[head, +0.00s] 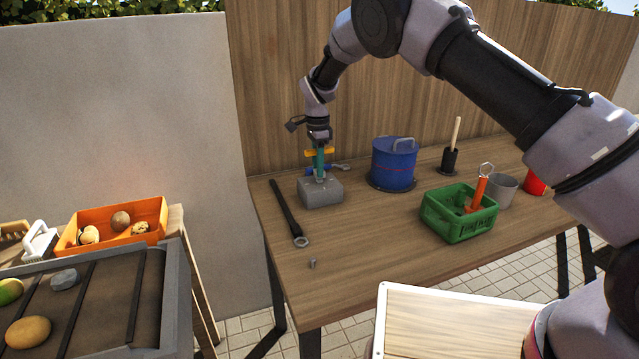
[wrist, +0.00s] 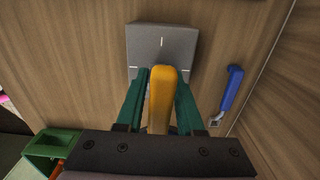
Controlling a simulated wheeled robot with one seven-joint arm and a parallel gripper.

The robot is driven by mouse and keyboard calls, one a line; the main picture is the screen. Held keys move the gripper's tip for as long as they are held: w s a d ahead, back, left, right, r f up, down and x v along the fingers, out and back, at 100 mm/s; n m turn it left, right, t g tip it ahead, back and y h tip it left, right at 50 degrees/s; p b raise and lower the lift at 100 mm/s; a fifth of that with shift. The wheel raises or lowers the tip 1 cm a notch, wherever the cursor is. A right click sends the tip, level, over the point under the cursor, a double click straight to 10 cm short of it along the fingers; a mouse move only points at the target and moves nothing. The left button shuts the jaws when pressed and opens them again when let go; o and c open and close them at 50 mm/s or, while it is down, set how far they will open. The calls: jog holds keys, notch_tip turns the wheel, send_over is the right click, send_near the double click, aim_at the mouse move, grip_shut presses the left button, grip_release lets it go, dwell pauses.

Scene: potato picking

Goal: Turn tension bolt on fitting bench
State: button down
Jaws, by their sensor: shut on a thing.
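My gripper (head: 319,170) points down over a grey block (head: 322,191) on the wooden bench (head: 350,240). Its green fingers are shut on a yellow-orange handle (head: 312,153). In the wrist view the handle (wrist: 161,100) stands between both fingers (wrist: 160,95), in front of the grey block (wrist: 160,38). The block's top bears white line marks. The handle's lower end and the bolt itself are hidden, so I cannot tell how they meet.
A long dark wrench (head: 287,212) lies left of the block, with a small grey pin (head: 312,264) nearer the front edge. A blue-handled tool (wrist: 230,88) lies behind the block. A blue lidded pot (head: 393,165) and green crate (head: 448,222) stand to the right.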

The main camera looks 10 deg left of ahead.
jog(key=shift+r, duration=1.6)
